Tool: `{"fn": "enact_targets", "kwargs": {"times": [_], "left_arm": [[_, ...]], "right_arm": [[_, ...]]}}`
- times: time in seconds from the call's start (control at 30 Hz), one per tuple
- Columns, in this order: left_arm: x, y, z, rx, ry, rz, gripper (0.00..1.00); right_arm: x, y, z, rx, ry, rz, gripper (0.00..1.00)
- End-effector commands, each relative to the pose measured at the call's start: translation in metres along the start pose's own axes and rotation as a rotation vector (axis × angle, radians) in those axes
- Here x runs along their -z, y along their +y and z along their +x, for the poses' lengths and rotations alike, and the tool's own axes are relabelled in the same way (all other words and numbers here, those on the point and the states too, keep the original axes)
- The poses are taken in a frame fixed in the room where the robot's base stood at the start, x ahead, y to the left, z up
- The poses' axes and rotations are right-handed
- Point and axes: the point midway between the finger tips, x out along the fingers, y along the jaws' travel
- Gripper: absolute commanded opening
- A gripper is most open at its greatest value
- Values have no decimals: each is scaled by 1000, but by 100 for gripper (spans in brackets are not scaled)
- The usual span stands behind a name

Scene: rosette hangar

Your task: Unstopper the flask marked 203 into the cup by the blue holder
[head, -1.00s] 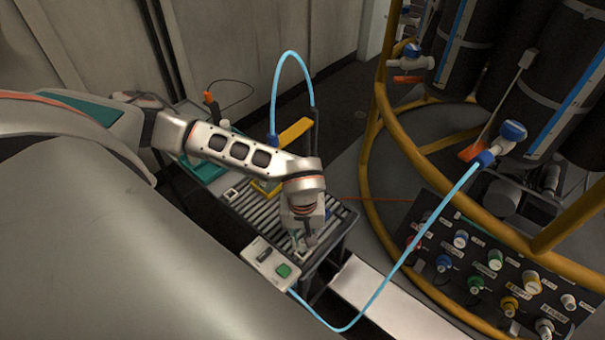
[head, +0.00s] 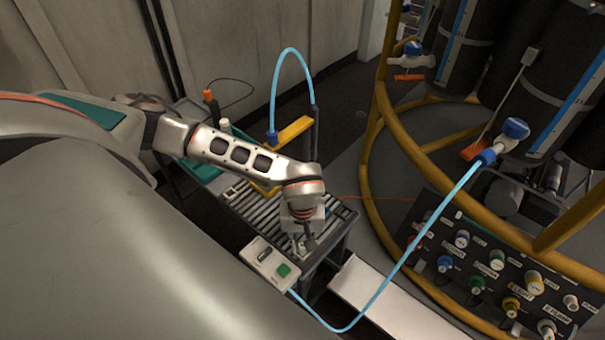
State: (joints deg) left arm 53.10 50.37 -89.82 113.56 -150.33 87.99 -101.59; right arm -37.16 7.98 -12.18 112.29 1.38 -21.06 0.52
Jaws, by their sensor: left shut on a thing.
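My left gripper (head: 304,246) points down over the front end of the grey slatted roller table (head: 250,207). It is shut on a small pale object, mostly hidden by the fingers, and I cannot tell what it is. A small blue patch shows just right of the gripper, too small to identify. I cannot make out the number 203, a flask or the cup; my arm and gripper cover part of the table. My right gripper is not in view.
A control box (head: 268,262) with a green button sits at the table's front. A yellow bracket (head: 291,130) and blue hose (head: 407,252) stand close to my arm. A yellow tubular frame (head: 368,160) and a connector panel (head: 490,275) are at right.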

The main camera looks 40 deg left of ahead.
Motion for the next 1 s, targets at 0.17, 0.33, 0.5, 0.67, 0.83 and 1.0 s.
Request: {"fn": "enact_targets", "kwargs": {"times": [0.17, 0.33, 0.5, 0.67, 0.83, 1.0], "left_arm": [[0, 0, 3, 1, -1, 0, 7], [0, 0, 3, 0, -1, 0, 7], [0, 0, 3, 0, 0, 0, 38], [0, 0, 3, 0, 0, 0, 38], [0, 0, 3, 0, 0, 0, 58], [0, 0, 3, 0, 0, 0, 58]], "right_arm": [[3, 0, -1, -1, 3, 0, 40], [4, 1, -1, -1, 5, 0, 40], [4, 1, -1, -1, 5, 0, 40], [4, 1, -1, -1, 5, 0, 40], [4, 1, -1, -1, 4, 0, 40], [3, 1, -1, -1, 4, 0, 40]]}}
